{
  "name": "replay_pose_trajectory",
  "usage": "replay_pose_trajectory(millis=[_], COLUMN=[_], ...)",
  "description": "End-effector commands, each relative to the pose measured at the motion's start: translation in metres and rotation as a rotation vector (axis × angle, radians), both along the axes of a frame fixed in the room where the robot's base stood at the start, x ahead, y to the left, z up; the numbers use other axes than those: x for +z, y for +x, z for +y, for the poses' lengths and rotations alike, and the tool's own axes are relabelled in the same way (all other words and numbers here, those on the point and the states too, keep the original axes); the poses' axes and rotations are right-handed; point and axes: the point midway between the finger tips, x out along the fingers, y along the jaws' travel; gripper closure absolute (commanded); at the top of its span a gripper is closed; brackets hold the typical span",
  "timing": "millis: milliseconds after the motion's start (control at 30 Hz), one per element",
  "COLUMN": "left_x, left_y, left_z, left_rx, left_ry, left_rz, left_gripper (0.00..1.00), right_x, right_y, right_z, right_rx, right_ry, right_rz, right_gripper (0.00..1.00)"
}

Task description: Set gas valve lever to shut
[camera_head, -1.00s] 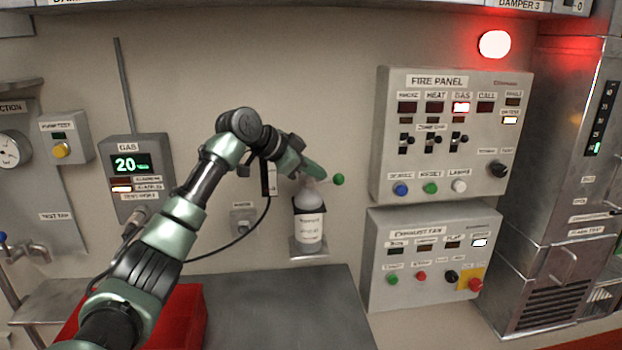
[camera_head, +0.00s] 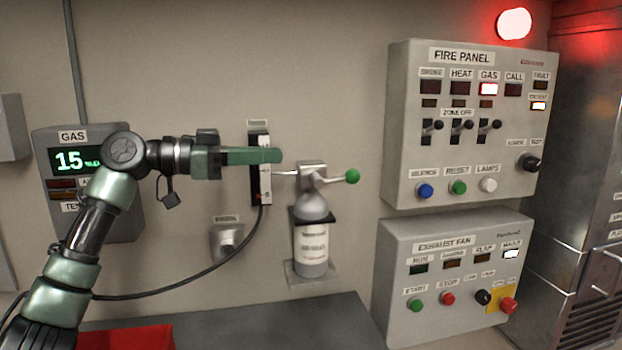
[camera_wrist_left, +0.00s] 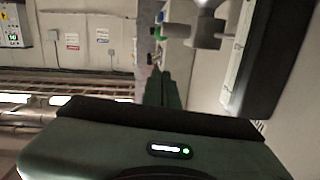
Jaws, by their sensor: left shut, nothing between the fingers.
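The gas valve lever (camera_head: 334,179) is a short rod with a green ball knob (camera_head: 352,176). It points right, nearly level, from the grey valve head (camera_head: 313,171) on top of a grey bottle (camera_head: 313,243) with a white label. My left gripper (camera_head: 279,156) is shut and empty. It points right, left of the valve head and a little above it, apart from the lever, in front of a narrow wall gauge. In the left wrist view the shut fingers (camera_wrist_left: 163,88) show below the valve head (camera_wrist_left: 205,28). My right gripper is not in view.
A gas display (camera_head: 76,160) reading 15 is on the wall at left. The fire panel (camera_head: 455,190) has its GAS lamp lit red; the exhaust fan panel (camera_head: 400,325) is below. A dark cable (camera_head: 190,288) hangs along the wall. A grey worktop (camera_head: 270,325) lies below.

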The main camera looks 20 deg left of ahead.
Motion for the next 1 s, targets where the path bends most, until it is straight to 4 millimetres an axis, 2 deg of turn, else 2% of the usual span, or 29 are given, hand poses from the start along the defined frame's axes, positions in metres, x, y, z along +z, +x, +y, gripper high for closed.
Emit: replay_pose_trajectory(millis=[167,533,700,1000], left_x=[0.003,-0.001,-0.024,-0.035], left_y=[0.013,0.062,0.073,0.079], left_z=[-0.018,-0.079,-0.089,-0.096], left_rx=[-0.003,-0.002,0.0,0.001], left_ry=[0.0,0.001,0.0,0.0], left_rz=[-0.001,-0.001,0.003,0.0], left_gripper=[1.0,1.0,1.0,1.0], right_x=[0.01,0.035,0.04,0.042], right_y=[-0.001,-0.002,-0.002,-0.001], right_z=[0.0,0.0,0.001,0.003], right_rx=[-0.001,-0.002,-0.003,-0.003], right_ry=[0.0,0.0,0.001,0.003], right_rz=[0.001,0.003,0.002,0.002], right_gripper=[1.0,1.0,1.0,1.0])
